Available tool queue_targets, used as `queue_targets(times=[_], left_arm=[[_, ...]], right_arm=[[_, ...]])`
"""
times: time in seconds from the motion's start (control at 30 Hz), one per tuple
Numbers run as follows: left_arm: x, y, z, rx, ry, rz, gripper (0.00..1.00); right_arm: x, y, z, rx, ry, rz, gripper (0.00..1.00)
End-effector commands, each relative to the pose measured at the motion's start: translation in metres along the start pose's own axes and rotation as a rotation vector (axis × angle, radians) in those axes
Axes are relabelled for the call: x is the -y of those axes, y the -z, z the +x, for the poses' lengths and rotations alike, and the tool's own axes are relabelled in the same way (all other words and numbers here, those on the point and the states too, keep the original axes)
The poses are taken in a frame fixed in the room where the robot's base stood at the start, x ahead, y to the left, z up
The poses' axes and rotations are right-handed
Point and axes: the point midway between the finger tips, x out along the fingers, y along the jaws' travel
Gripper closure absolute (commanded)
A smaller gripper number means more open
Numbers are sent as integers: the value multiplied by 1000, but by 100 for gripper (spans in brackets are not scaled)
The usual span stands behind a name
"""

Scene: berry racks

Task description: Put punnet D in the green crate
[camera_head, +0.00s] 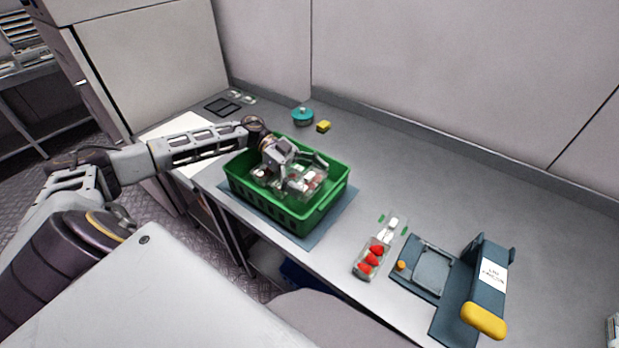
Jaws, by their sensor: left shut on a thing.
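The green crate (325,213) stands on a dark blue-grey mat on the counter. My left gripper (292,176) reaches down into it from the left and is shut on a clear punnet (312,182) with red berries and a white label. That punnet is inside the crate walls; I cannot tell whether it touches the floor. Another clear punnet seems to lie beside it, partly hidden by the gripper. The label letters are too small to read, so I cannot tell which is punnet D. My right gripper is out of view.
A clear tray of strawberries (371,260) lies on the counter right of the crate. Farther right are a blue-grey flat device (432,268) and a blue stand with a yellow end (484,318). A teal round item (303,115) and yellow block (323,127) sit behind the crate.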

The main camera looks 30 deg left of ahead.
Motion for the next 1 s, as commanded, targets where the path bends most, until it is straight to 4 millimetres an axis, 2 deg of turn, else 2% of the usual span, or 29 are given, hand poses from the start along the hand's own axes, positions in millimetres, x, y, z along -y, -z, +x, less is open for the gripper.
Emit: queue_targets(times=[0.07, 0.1, 0.17, 0.43, 0.77, 1.0], left_arm=[[0, 0, 0, 0, 0, 0, 38], [0, 0, 0, 0, 0, 0, 8], [0, 0, 0, 0, 0, 0, 0], [0, 0, 0, 0, 0, 0, 0], [0, 9, -3, 1, 1, 1, 0], [0, 11, -27, 2, 2, 0, 0]], right_arm=[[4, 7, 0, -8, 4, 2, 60], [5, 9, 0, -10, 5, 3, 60], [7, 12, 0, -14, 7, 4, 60], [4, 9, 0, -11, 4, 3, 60], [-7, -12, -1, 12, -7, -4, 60], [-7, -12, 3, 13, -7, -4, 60]])
